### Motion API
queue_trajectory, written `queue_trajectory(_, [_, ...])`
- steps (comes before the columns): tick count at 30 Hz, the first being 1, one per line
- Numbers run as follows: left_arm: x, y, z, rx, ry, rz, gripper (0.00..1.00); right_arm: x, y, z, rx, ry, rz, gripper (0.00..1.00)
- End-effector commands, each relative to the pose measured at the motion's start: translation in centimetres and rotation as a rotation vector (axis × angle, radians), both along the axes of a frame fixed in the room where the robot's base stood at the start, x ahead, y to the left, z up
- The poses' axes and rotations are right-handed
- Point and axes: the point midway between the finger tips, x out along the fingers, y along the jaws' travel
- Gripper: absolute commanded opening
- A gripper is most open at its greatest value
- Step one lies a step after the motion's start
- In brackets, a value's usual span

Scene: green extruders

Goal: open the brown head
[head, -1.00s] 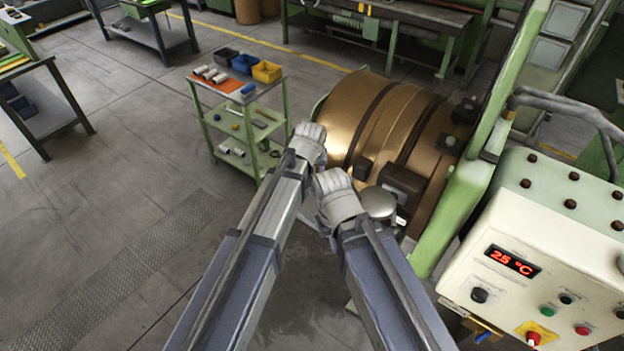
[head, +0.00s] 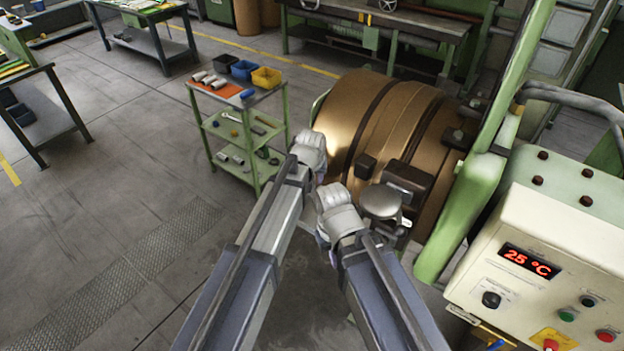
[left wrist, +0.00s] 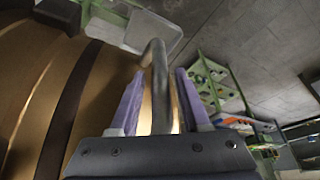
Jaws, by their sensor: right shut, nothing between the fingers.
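The brown head (head: 352,118) is a large bronze-brown drum with dark bands, right of centre in the head view. It fills the left of the left wrist view (left wrist: 30,90). A bent grey metal handle (left wrist: 160,85) stands beside it in the left wrist view. My left gripper (left wrist: 159,76) is open, with its purple fingers on either side of the handle and gaps showing. In the head view my left wrist hides most of its fingers. My right gripper (head: 326,236) is shut and empty, below the left one and left of the round grey cap (head: 380,202).
A green trolley (head: 206,130) with bins and tools stands left of the drum. A green frame post (head: 470,215) and a cream control box (head: 520,270) reading 25 °C are on the right. The floor (head: 110,215) at left is clear.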

Motion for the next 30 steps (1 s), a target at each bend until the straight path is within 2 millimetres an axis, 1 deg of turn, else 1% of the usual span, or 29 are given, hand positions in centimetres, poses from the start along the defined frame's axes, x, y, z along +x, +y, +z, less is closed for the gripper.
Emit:
queue_trajectory(1, [0.0, 0.0, 0.0, 0.0, 0.0, 0.0, 0.4, 0.0, 0.0, 0.0, 0.0, 0.0, 0.0, 0.0])
queue_trajectory(9, [-0.01, -0.01, 0.0, 0.0, 0.0, 0.0, 0.1, 0.0, 0.0, 0.0, 0.0, 0.0, 0.0, 0.0])
queue_trajectory(12, [-0.01, -0.01, 0.0, 0.0, 0.0, 0.0, 0.0, 0.0, 0.0, -0.01, 0.0, 0.0, 0.0, 0.0])
queue_trajectory(30, [-0.02, -0.02, -0.01, 0.0, 0.0, 0.0, 0.0, 0.0, 0.0, -0.01, 0.0, 0.0, 0.0, 0.0])
